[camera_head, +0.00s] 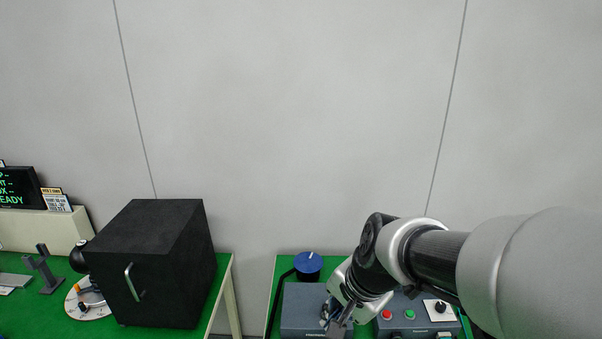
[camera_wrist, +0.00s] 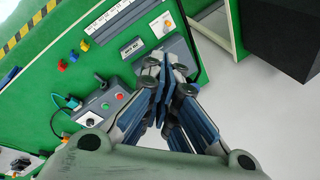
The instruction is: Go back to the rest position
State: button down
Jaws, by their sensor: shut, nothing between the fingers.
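My gripper (camera_wrist: 163,78) is shut with nothing between its fingers. In the wrist view its fingertips meet near the middle of the picture, in front of a grey box on the green bench. In the head view my gripper (camera_head: 338,322) is at the bottom, right of centre, pointing down in front of a grey box (camera_head: 303,310). My arm reaches in from the right edge there and hides part of the right bench. I cannot tell the exact height of the fingertips above the bench.
A control box (camera_head: 418,312) with red and green buttons sits beside the grey box, near a blue-topped cylinder (camera_head: 308,262). A black cabinet (camera_head: 165,262) with a handle stands on the left green bench (camera_head: 222,275). A gap separates the benches. Small coloured pieces (camera_wrist: 73,56) lie on the right bench.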

jog(key=s+d+n+h+b, duration=0.1)
jog(key=s+d+n+b, duration=0.1)
jog(key=s, duration=0.7)
jog(key=s+d+f+n+t+h+b, duration=0.1)
jog(key=s+d+n+b, duration=0.2)
jog(key=s+d+n, duration=0.2)
jog(key=s+n, duration=0.2)
jog(key=s, duration=0.2)
jog(key=shift+d, duration=0.3)
